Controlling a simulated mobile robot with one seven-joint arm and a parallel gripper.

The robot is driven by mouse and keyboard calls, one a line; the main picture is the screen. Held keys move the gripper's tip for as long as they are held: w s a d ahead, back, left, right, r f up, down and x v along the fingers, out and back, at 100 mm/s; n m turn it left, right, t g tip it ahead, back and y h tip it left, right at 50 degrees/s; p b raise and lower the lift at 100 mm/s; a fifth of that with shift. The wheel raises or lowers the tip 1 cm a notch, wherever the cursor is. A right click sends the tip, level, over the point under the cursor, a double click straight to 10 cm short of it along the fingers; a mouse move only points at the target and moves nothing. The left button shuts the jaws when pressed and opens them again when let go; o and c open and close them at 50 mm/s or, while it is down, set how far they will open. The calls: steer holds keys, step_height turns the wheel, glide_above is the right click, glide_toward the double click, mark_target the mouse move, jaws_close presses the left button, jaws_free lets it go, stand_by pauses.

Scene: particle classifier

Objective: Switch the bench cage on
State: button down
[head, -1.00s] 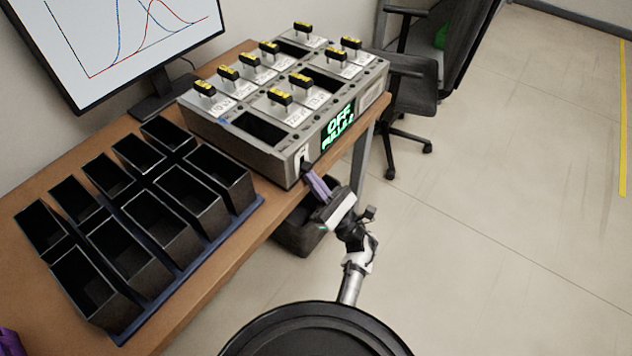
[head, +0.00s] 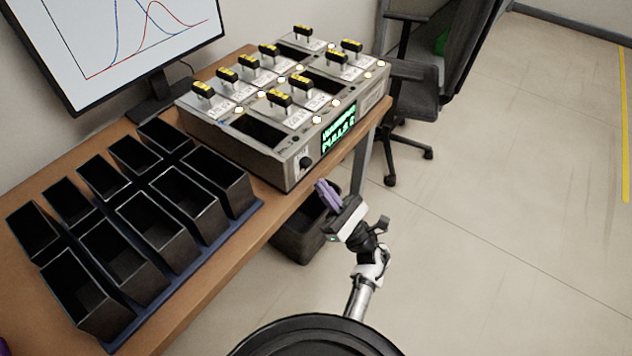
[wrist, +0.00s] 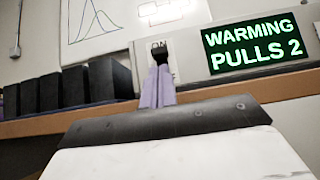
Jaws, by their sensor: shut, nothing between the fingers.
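The bench cage (head: 262,165) is a grey box on the wooden bench, with several black-and-yellow handled modules in its top. Its front display (head: 339,128) is lit green, and in the wrist view the display (wrist: 254,46) reads "WARMING PULLS 2". Small lamps on its top glow. A black switch (head: 305,162) sits on the front left of the box; in the wrist view the switch (wrist: 160,54) is below an "ON" label. My gripper (head: 322,186) has purple fingers, shut and empty, a little in front of and below the switch. In the head view they are apart from it.
Several black open bins (head: 150,228) stand on a blue tray at the left of the bench. A monitor (head: 130,40) with curves stands behind. A dark bin (head: 300,238) is below the bench edge. A chair (head: 412,100) is at right, with open floor beyond.

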steer(key=b+v, duration=0.3)
steer(key=v, duration=0.7)
steer(key=shift+f, duration=0.2)
steer(key=shift+a+r, duration=0.1)
